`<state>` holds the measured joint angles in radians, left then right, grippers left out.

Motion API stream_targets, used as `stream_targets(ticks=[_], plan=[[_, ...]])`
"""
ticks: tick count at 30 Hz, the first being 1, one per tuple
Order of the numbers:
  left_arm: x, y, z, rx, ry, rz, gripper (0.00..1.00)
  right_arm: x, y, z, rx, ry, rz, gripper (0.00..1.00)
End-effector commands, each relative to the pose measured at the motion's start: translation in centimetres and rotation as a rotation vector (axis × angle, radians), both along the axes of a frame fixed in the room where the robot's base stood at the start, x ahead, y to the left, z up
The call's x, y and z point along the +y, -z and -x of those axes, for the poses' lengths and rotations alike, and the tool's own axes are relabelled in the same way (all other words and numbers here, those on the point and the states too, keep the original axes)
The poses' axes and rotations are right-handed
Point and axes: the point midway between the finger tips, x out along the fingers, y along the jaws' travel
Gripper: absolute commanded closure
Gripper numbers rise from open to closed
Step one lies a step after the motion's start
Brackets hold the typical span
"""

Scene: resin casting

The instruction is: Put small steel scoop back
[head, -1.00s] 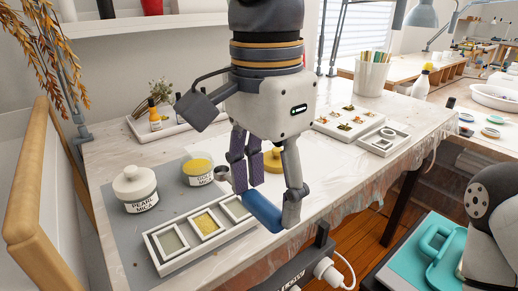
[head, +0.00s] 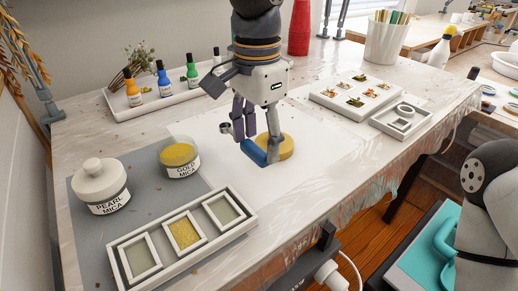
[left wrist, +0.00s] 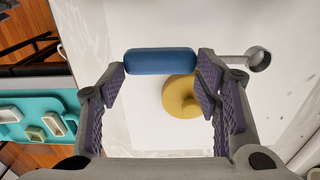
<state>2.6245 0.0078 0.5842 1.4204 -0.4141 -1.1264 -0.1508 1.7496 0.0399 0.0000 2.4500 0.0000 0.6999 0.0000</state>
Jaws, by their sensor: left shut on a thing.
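My left gripper (head: 257,150) is shut on the blue handle (head: 254,152) of the small steel scoop, and it also shows in the left wrist view (left wrist: 160,75). The scoop's steel cup (head: 225,127) sticks out left in the head view and right in the left wrist view (left wrist: 259,58). The scoop is over the white sheet beside a round yellow lid (head: 287,146); its exact height is unclear. The gold mica jar (head: 181,165) stands open on the grey mat (head: 80,230), with gold powder inside. My right gripper is out of view.
A lidded pearl mica jar (head: 101,187) and a white tray (head: 240,232) of small framed moulds are at front left. A bottle tray (head: 150,109) stands at the back left. Trays of small pieces (head: 325,94) and moulds (head: 420,120) stand right. The white sheet has free room.

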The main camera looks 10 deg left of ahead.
Motion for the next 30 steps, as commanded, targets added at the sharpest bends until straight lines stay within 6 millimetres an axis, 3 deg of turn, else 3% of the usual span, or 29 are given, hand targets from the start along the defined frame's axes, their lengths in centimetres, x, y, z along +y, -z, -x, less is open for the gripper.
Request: stream_targets(ticks=[5, 11, 21, 22, 24, 30], plan=[[0.2, 1.3, -1.1, -0.001, 0.000, 0.001, 0.66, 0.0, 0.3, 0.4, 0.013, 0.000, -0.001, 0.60], [0.3, 4.4, -1.4, -0.004, 0.002, 0.001, 0.66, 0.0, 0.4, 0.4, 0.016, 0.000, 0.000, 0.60], [0.3, 4.8, -1.4, -0.006, 0.001, 0.001, 0.66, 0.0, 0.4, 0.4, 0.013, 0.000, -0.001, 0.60], [0.3, 4.9, -1.4, -0.007, 0.001, 0.001, 0.40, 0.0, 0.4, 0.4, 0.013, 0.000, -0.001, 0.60], [0.3, 4.9, -1.5, -0.007, 0.001, 0.001, 0.24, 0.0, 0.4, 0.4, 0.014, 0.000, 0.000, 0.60], [0.3, 4.9, -1.4, -0.006, 0.001, 0.001, 0.22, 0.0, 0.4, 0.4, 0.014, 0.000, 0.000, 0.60]])
